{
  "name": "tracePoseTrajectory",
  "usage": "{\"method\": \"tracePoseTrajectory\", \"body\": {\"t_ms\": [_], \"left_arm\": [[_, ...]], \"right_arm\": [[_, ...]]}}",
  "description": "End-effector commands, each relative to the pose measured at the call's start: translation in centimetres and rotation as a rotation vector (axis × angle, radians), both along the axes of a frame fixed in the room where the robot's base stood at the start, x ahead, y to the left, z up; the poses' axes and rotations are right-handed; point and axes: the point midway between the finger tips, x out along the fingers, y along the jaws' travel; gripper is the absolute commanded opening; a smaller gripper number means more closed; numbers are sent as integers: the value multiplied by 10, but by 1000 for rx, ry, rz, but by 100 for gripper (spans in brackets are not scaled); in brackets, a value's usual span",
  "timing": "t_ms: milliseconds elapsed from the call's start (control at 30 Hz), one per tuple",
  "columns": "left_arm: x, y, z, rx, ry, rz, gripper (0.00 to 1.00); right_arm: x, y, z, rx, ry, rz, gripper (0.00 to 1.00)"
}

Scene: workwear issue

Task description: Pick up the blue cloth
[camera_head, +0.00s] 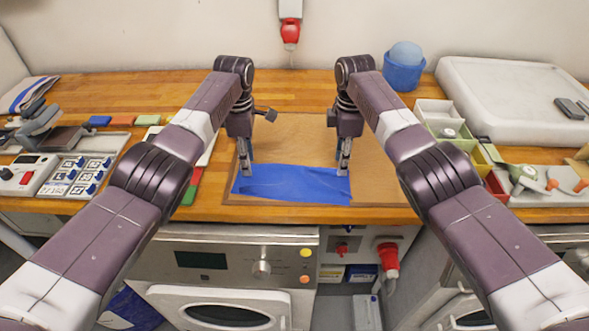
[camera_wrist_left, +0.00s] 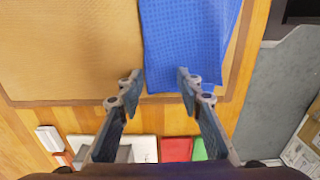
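The blue cloth (camera_head: 295,186) lies spread on a brown mat (camera_head: 385,188) near the table's front edge, with light creases. My left gripper (camera_head: 246,171) is at the cloth's left end, pointing down. In the left wrist view its two fingers (camera_wrist_left: 157,80) are apart with nothing clamped, and a corner of the cloth (camera_wrist_left: 190,40) shows between and beyond the tips. My right gripper (camera_head: 343,168) points down at the cloth's right end; its fingers look apart. Whether the fingertips touch the cloth cannot be told.
Left on the table are a labelled switch panel (camera_head: 76,176) and several small coloured pieces. At right are small open bins (camera_head: 440,112), a blue tub (camera_head: 404,72) and a large white lid-like tray (camera_head: 510,95). The mat behind the cloth is clear.

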Motion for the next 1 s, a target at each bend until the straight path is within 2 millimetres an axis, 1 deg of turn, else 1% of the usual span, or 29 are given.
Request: {"method": "tracePoseTrajectory", "body": {"t_ms": [100,367,800,1000], "left_arm": [[0,0,-3,0,0,0,33],[0,0,-4,0,0,-1,33],[0,0,-17,-1,0,-1,33],[0,0,-16,-1,1,0,33]], "right_arm": [[0,0,-3,0,1,0,33],[0,0,-4,0,0,0,33],[0,0,-17,0,0,0,33],[0,0,-17,0,1,0,33]]}}
